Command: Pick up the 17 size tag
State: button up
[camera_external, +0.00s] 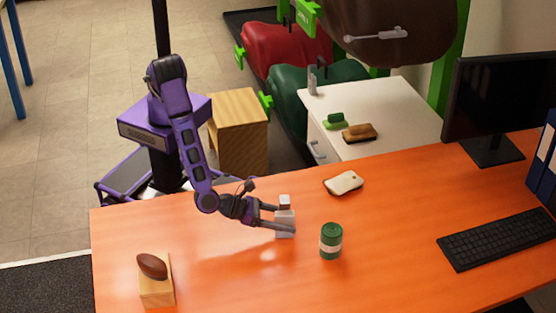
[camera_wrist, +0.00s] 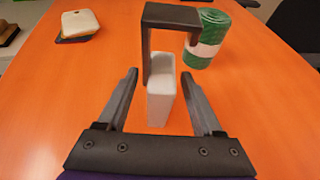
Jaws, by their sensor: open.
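No number 17 can be read in either view, so I cannot tell for sure which thing is the size tag. A pale grey upright block (camera_external: 285,225) stands on the orange table; it also shows in the wrist view (camera_wrist: 161,95). A dark bracket shaped like an upside-down U (camera_wrist: 171,15) rises at its top in the wrist view. My gripper (camera_external: 284,219) is open and low over the table, with one finger on each side of the block. In the wrist view, gaps show between the block and both fingers (camera_wrist: 160,76).
A green roll with a white band (camera_external: 331,241) stands just right of the block. A cream pad (camera_external: 343,183) lies behind it. A brown oval object (camera_external: 152,266) rests on a wooden block (camera_external: 157,290) at front left. A keyboard (camera_external: 497,238) and monitor (camera_external: 497,95) are at right.

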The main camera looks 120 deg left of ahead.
grip_shut()
jog(key=shift+r, duration=0.1)
dwell(0.4)
